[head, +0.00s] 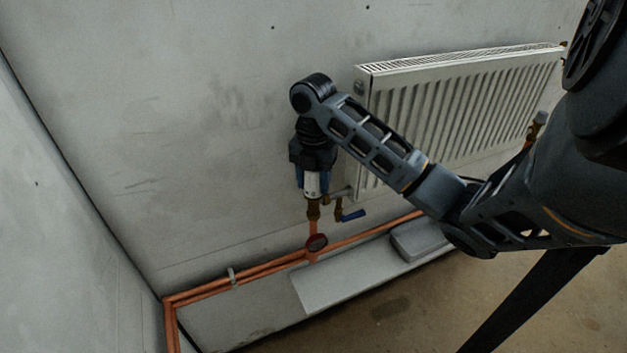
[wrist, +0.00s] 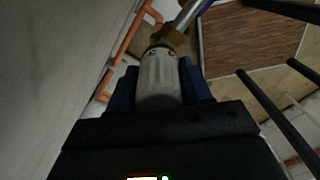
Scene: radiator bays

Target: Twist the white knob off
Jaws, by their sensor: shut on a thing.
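The white knob (head: 312,184) sits on top of a brass valve (head: 313,209) on the copper pipe, left of the radiator. My gripper (head: 312,180) comes down on it from above and its blue fingers stand on both sides of it. In the wrist view the ribbed white knob (wrist: 159,78) lies between the two blue fingers of my gripper (wrist: 158,88), which are shut on it. The brass fitting (wrist: 172,38) shows just beyond the knob, in line with it. The knob's near end is hidden by the gripper body.
A white radiator (head: 450,105) hangs on the wall to the right. Copper pipes (head: 245,279) run low along the wall. A grey box (head: 418,240) lies on a ledge.

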